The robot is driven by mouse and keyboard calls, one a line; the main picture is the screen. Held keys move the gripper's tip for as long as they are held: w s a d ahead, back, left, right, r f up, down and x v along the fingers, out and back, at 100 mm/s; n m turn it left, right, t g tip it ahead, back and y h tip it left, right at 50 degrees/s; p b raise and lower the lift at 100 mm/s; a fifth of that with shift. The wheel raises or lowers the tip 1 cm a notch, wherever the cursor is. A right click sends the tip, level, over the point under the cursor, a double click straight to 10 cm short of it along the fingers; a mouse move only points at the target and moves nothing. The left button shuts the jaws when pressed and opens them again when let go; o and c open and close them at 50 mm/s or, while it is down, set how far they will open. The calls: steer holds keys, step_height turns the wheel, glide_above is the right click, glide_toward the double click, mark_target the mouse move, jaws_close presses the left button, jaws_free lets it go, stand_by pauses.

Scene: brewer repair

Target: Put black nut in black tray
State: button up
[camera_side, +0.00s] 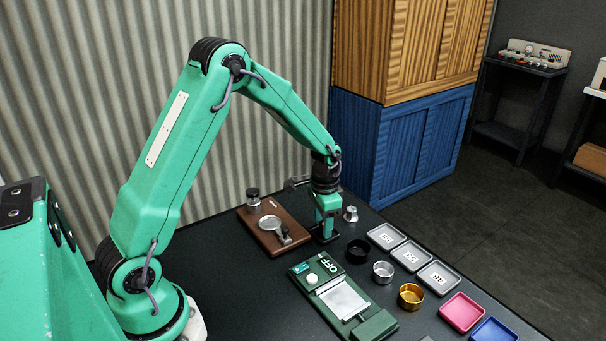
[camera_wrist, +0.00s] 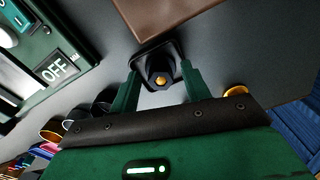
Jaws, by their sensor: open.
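In the wrist view, a dark, faceted black nut (camera_wrist: 158,70) with a gold-coloured centre sits on a black square base on the table. My gripper (camera_wrist: 160,88) is open, with one green finger on each side of it; I cannot tell whether they touch it. In the side view my gripper (camera_side: 324,232) points down at the black base, and the nut is hidden by the fingers. A round black tray (camera_side: 358,250), like a shallow cup, stands just right of my gripper. It appears empty, though its inside is dark.
A brown board (camera_side: 262,235) with metal parts lies left of my gripper. A green device (camera_side: 345,300) marked OFF is in front. Silver (camera_side: 383,271) and gold (camera_side: 411,296) cups, grey labelled trays (camera_side: 410,256), a pink tray (camera_side: 461,312) and a small metal piece (camera_side: 350,214) are to the right.

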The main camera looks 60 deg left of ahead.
mark_target(322, 225)
step_height(322, 225, up, 12)
stand_by(0.6)
stand_by(0.5)
steer(key=s+d+r+n+t, duration=0.1)
steer(key=s+d+r+t, duration=0.3)
steer(key=s+r, duration=0.65)
steer(key=s+d+n+t, duration=0.1)
steer(key=s+d+n, duration=0.1)
steer(key=s, duration=0.9)
steer(key=shift+s+d+r+t, duration=0.3)
steer(key=shift+s+d, duration=0.1)
steer(key=shift+d, duration=0.4)
